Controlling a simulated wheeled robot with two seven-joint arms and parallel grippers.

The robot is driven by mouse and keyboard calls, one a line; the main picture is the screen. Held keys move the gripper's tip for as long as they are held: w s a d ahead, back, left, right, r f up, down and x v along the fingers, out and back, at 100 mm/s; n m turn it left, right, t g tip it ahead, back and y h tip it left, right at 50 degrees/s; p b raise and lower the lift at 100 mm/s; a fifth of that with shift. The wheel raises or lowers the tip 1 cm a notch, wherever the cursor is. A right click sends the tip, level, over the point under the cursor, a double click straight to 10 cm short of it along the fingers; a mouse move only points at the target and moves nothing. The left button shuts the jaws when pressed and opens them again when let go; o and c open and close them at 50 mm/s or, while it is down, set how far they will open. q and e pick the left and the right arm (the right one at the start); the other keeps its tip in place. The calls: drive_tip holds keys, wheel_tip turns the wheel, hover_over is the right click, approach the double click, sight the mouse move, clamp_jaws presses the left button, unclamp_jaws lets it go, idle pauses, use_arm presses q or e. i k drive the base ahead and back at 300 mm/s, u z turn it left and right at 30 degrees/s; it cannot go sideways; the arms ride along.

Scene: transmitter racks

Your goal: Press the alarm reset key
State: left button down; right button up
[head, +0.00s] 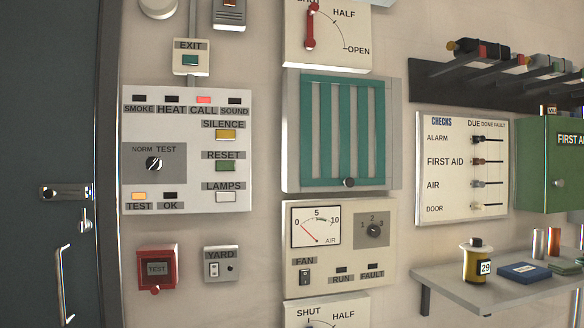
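In the head view, the alarm panel (239,182) is a pale box on the wall at the left. Its reset key (225,166) is a green rectangular button under the RESET label. A yellow silence key (226,134) sits above it and a white lamps key (226,197) below it. The call lamp (204,100) glows red, and the test lamp (139,196) glows orange. The smoke, heat, sound and OK lamps are dark. A rotary norm/test knob (154,163) is left of the reset key. Neither of my grippers shows.
A dark door (50,130) with handles is at the left. A teal grille (346,183) and fan panel (338,250) stand right. A shelf (490,293) juts out at lower right.

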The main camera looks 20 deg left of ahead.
sight(220, 165)
drive_tip(key=z, duration=0.15)
drive_tip(key=i, duration=0.95)
drive_tip(key=u, duration=0.85)
drive_tip(key=i, duration=0.5)
drive_tip(key=u, duration=0.5)
